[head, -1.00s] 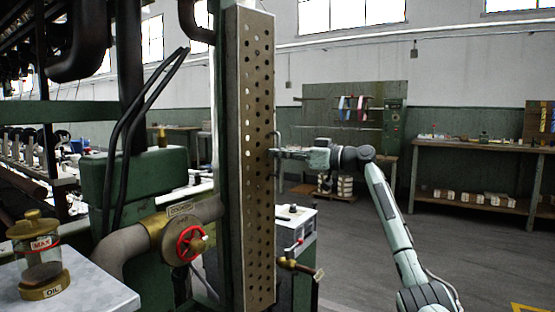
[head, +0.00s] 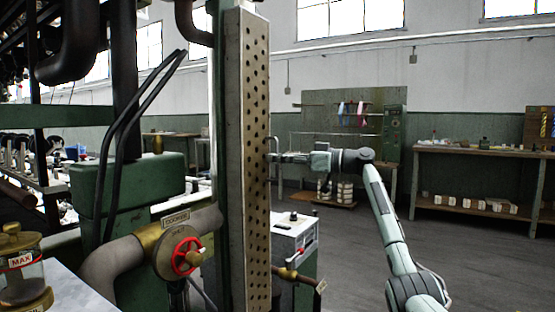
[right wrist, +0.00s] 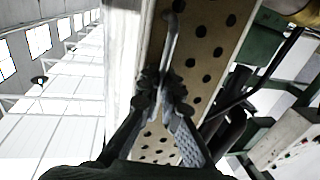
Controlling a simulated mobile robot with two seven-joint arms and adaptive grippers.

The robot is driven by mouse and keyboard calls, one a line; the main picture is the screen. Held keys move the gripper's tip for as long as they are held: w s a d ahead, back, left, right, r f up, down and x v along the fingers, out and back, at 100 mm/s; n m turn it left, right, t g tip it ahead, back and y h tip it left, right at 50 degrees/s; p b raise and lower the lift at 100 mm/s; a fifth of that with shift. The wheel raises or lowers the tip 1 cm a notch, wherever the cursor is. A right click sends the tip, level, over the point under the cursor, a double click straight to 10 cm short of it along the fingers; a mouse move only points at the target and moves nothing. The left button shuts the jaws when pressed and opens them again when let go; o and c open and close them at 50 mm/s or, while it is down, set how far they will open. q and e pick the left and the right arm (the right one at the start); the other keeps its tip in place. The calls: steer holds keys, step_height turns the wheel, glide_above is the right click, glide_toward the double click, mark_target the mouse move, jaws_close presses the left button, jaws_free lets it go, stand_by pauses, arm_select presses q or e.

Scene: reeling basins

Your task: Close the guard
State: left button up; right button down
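The guard (head: 257,215) is a tall, narrow perforated metal panel in the middle of the head view. It stands upright and is seen at a steep angle, with its plain side edge facing me. My right gripper (head: 272,158) is at the panel's right edge at mid height, with its arm coming from the right. In the right wrist view, the fingers (right wrist: 163,92) are closed around the guard's grey bar handle (right wrist: 172,35), in front of the perforated face (right wrist: 207,45). The part of the handle between the fingers is hidden. My left gripper is not in view.
A red valve wheel (head: 187,255) on a thick pipe is left of the guard. An oil jar (head: 20,270) stands on a bench at lower left. A white-topped cabinet (head: 292,235) is behind the guard. Open floor (head: 470,255) lies to the right.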

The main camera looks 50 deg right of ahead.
steer(key=c, duration=2.1)
jaws_free()
steer(key=shift+o, duration=0.8)
steer(key=shift+w+f, duration=0.1)
steer(key=shift+w, duration=0.1)
steer(key=shift+s, duration=0.1)
steer(key=v, duration=1.2)
